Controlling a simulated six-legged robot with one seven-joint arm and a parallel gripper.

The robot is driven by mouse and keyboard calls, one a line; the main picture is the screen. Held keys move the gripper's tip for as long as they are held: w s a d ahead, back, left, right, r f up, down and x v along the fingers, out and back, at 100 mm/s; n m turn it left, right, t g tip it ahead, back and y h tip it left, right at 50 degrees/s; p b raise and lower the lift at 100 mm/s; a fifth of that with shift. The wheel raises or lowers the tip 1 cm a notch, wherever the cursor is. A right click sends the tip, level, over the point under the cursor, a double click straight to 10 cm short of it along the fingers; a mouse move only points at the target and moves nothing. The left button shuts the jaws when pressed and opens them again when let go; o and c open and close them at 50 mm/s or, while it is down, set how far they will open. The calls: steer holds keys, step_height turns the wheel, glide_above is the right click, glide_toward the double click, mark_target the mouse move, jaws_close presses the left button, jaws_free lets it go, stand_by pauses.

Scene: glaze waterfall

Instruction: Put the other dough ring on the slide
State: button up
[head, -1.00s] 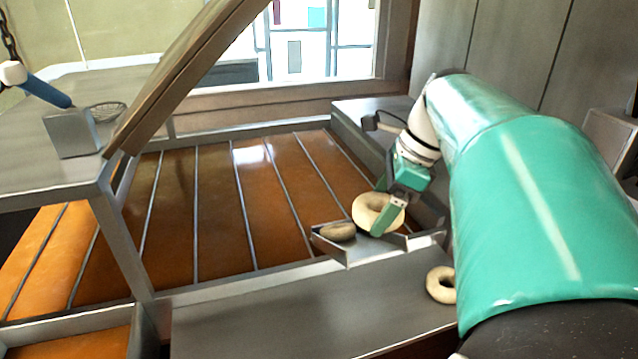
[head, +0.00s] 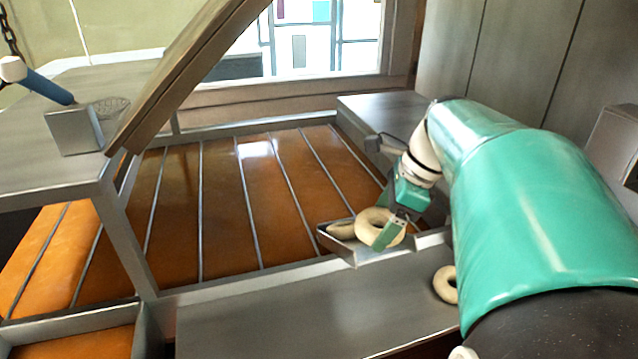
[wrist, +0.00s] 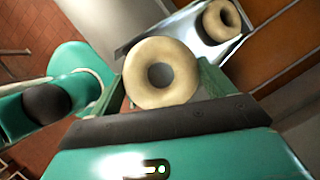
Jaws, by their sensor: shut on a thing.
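My gripper (head: 388,230) is shut on a pale dough ring (head: 367,235), which also shows between the fingers in the wrist view (wrist: 137,72). The held ring is low at the small metal slide (head: 358,254); I cannot tell whether it touches it. Another dough ring (head: 340,230) lies in the slide, left of the held one; in the wrist view it is at the upper right (wrist: 211,23). A third dough ring (head: 442,284) is on the metal counter, partly hidden behind my arm.
The metal counter (head: 300,312) in front is mostly clear. Beyond the slide is a wide orange vat with metal dividers (head: 222,210). A slanted beam (head: 190,75) rises at the left, by a raised metal shelf (head: 35,150). A grey block (head: 362,110) stands behind my gripper.

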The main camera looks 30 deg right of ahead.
steer(key=shift+s+f, duration=0.1)
steer(key=shift+s, duration=0.05)
steer(key=shift+w+f, duration=0.1)
steer(key=shift+w, duration=0.1)
steer(key=shift+s, duration=0.1)
steer(key=o, duration=0.9)
steer(key=v, duration=1.3)
steer(key=shift+r, duration=0.4)
steer(key=shift+s, duration=0.1)
